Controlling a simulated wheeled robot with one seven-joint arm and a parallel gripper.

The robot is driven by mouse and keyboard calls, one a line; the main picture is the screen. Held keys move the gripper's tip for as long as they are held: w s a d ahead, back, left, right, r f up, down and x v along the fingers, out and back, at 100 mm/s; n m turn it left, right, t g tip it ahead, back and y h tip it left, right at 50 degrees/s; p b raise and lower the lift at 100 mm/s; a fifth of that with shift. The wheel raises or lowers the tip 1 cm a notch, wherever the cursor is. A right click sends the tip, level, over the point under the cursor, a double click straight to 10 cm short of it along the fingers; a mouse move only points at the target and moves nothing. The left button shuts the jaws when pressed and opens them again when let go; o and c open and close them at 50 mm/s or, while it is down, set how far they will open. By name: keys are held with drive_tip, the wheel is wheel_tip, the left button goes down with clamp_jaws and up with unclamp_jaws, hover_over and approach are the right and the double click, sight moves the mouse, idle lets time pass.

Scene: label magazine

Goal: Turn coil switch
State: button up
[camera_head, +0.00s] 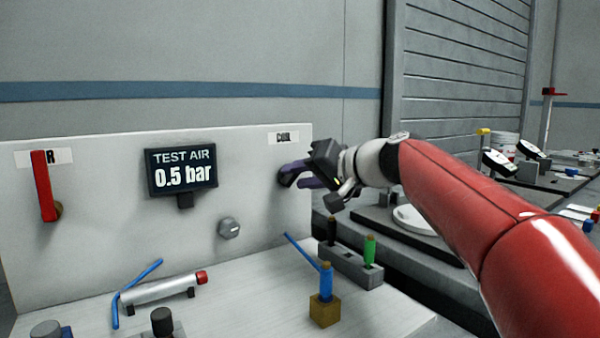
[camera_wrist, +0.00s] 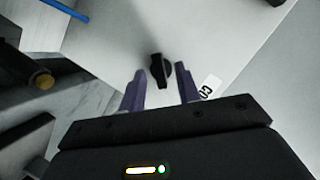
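The coil switch is a black rotary knob (camera_wrist: 160,71) on the pale upright panel (camera_head: 110,230). In the head view a dark part of the knob (camera_head: 283,178) shows below the COIL label (camera_head: 284,138), partly hidden by my gripper. My gripper (camera_head: 296,174) has purple fingers pointing at the panel. In the wrist view my gripper (camera_wrist: 160,80) is open, with one finger on each side of the knob. Small gaps show between the knob and the fingers, and I cannot tell how deep the fingertips reach around it.
Left on the panel are a red lever (camera_head: 44,186), a TEST AIR display (camera_head: 182,172) reading 0.5 bar and a grey knob (camera_head: 229,228). Below stand a metal cylinder (camera_head: 162,289), a brass block with a blue fitting (camera_head: 325,306) and a block with a green-topped plug (camera_head: 370,250).

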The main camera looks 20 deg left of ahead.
drive_tip(key=shift+w+a+f, duration=0.1)
drive_tip(key=shift+a, duration=0.15)
clamp_jaws()
drive_tip(key=shift+f, duration=0.1)
drive_tip(key=shift+w+d+f+m+y+b, duration=0.15)
drive_tip(key=shift+m+y+b, duration=0.75)
drive_tip(key=shift+m+b, duration=0.75)
drive_tip(key=shift+f+m+y+b, duration=0.15)
drive_tip(key=shift+m+y+b, duration=0.9)
drive_tip(key=shift+m, duration=1)
